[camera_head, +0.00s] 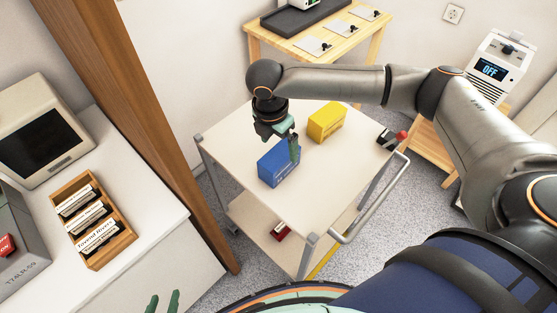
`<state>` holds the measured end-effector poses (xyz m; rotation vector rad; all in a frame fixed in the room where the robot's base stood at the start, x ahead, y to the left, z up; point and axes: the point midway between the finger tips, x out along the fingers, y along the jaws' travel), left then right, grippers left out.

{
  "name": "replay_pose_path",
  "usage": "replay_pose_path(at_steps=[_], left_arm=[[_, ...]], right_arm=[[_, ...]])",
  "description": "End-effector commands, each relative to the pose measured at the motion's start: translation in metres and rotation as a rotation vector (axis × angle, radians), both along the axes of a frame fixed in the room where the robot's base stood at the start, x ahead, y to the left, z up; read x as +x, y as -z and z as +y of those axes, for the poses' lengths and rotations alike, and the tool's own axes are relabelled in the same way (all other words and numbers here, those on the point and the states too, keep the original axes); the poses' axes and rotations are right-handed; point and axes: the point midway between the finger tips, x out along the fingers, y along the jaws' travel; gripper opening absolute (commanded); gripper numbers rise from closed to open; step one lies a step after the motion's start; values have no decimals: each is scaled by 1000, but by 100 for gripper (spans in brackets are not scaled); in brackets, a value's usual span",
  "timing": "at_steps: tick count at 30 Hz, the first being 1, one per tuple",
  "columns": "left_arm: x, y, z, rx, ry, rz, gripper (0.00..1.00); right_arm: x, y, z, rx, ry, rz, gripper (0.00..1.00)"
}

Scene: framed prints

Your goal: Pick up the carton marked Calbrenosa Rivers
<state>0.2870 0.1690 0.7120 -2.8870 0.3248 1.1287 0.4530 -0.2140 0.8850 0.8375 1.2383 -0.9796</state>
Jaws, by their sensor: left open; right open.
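A blue carton (279,166) stands on the top shelf of a pale trolley (320,183). It has small pale print that I cannot read. A yellow carton (326,122) stands behind it to the right, its print also too small to read. I cannot tell which one is marked Calbrenosa Rivers. My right gripper (290,140) is open at the top of the blue carton, with one green finger in front of its right part. The carton partly hides how the other finger sits. My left gripper (163,303) is open and empty at the bottom edge, with only its green fingertips showing.
A red object (282,231) lies on the lower shelf. A white counter at left holds a wooden card box (93,218) and a monitor (40,137). A wooden table (345,45) stands behind.

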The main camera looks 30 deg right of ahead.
Motion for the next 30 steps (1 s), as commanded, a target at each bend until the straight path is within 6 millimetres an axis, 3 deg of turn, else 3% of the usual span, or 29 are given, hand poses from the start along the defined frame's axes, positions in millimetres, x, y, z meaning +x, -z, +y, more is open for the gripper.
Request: replay_pose_path(at_steps=[3, 11, 19, 29, 30], left_arm=[[0, 2, 0, 0, 0, 0, 50], [0, 4, 0, 0, 0, 1, 50], [0, 6, 0, 0, 0, 1, 50], [0, 6, 0, 0, 1, 1, 50], [0, 6, 0, 0, 1, 1, 50]], right_arm=[[1, 22, -3, -1, 1, 2, 100], [3, 44, -5, -1, 1, -1, 100], [6, 82, -9, 0, 1, -1, 100], [6, 89, -10, 1, -1, -4, 100], [6, 89, -10, 1, -1, -4, 96]])
